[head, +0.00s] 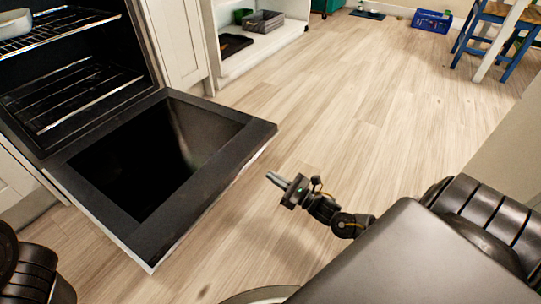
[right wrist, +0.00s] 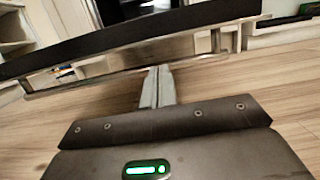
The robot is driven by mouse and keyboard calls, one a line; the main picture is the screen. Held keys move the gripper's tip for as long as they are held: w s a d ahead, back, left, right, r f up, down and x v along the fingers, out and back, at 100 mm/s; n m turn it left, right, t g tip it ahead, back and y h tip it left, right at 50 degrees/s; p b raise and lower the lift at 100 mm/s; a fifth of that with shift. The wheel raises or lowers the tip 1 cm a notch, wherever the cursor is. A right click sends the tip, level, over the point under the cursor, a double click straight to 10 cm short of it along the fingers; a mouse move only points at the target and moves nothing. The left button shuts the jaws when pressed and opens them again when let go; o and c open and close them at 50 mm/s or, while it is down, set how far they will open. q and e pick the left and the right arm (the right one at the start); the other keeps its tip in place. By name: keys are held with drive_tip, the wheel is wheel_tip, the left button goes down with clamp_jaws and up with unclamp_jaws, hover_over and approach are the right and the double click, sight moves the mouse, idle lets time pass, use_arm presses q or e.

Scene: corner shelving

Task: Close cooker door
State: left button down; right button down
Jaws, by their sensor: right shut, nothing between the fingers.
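The cooker door (head: 205,185) hangs wide open, folded down in front of the cooker (head: 75,85) at the left of the head view. Its dark frame surrounds a black inner panel. My right gripper (head: 272,178) is shut and empty, to the right of the door's outer edge and apart from it, above the floor. In the right wrist view the door (right wrist: 130,40) is a dark slab across the top, with a metal handle bar (right wrist: 70,84) below it. The closed fingers (right wrist: 157,72) point towards the handle; I cannot tell whether they touch it. My left gripper is out of view.
Wire racks (head: 85,95) sit inside the cooker. White cabinets (head: 185,45) and a low shelf with trays (head: 262,22) stand beyond. A blue box (head: 432,21) and a blue-legged chair (head: 466,40) are at the back right. The wooden floor (head: 350,110) between is clear.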

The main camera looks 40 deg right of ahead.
drive_tip(key=b+x, duration=0.3)
drive_tip(key=x, duration=0.5)
drive_tip(key=shift+b, duration=0.4)
drive_tip(key=shift+r, duration=0.1)
